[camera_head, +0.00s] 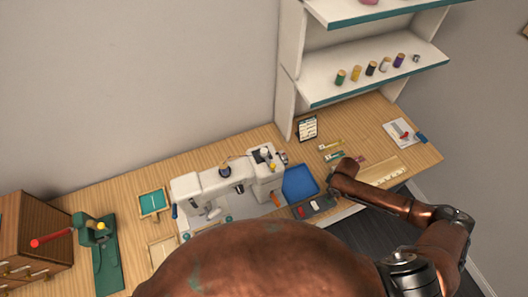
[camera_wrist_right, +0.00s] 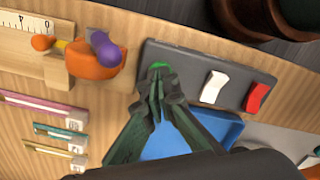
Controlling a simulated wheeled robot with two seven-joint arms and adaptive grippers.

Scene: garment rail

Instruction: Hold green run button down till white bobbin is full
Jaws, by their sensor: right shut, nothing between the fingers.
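A dark grey control panel (camera_wrist_right: 192,75) lies on the wooden table and also shows in the head view (camera_head: 325,203). It carries a green button (camera_wrist_right: 158,66), a white rocker switch (camera_wrist_right: 213,87) and a red one (camera_wrist_right: 257,97). My right gripper (camera_wrist_right: 156,85) is shut and empty, its fingertips at the green button and partly covering it; I cannot tell how far the button is pressed. The white sewing machine (camera_head: 215,185) stands left of the panel. A small white bobbin-like piece (camera_head: 265,153) is on its top; its fill is too small to tell. My left gripper is not in view.
A blue tray (camera_head: 300,183) lies beside the panel. An orange object with a purple top (camera_wrist_right: 98,58) and several small packets (camera_wrist_right: 60,130) are near the gripper. Shelves with spools (camera_head: 371,68) stand at the back. A large brown shape hides the bottom of the head view.

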